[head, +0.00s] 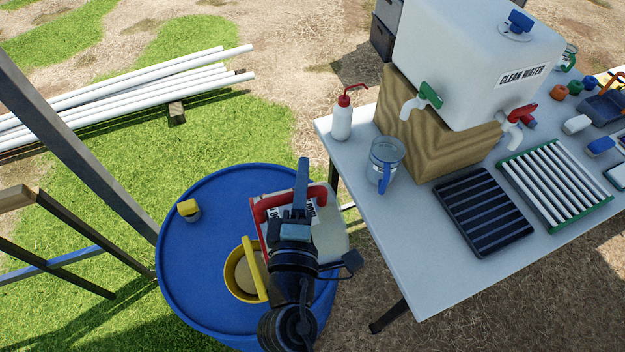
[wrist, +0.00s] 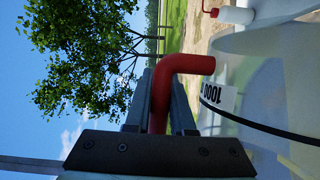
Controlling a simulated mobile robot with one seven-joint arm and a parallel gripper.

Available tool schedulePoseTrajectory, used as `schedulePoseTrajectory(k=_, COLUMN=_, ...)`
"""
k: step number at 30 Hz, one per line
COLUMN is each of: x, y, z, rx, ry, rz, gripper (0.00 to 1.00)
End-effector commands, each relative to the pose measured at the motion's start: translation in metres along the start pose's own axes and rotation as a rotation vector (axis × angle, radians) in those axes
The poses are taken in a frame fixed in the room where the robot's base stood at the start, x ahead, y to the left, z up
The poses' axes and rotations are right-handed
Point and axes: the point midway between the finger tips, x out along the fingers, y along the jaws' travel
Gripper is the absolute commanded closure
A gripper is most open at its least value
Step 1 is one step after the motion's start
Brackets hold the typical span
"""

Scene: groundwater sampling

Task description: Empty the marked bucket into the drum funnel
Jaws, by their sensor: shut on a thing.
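The marked bucket (head: 332,240) is pale, with a label and a red handle (head: 268,203). My gripper (head: 300,190) is shut on that handle and holds the bucket above the right part of the blue drum (head: 195,290). The bucket looks tipped. The wrist view shows the red handle (wrist: 186,62) between the fingers, and the pale bucket wall (wrist: 275,85) with a "1000" label and a black line. The yellow funnel (head: 238,290) sits on the drum top, partly hidden by my arm. I cannot tell whether liquid is flowing.
A small yellow-topped cap (head: 188,209) is on the drum's left. The table (head: 400,255) at right bears a clear jug (head: 386,160), a red-topped bottle (head: 342,118), a clean water tank (head: 470,60) and racks. Posts (head: 75,150) stand left of the drum.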

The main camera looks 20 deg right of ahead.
Motion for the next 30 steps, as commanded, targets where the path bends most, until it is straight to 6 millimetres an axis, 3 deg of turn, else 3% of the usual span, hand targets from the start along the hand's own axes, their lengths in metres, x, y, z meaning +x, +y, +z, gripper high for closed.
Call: schedulePoseTrajectory(k=30, x=-0.023, y=0.026, z=-0.055, rx=-0.264, ry=0.000, rz=0.115, gripper=1.00)
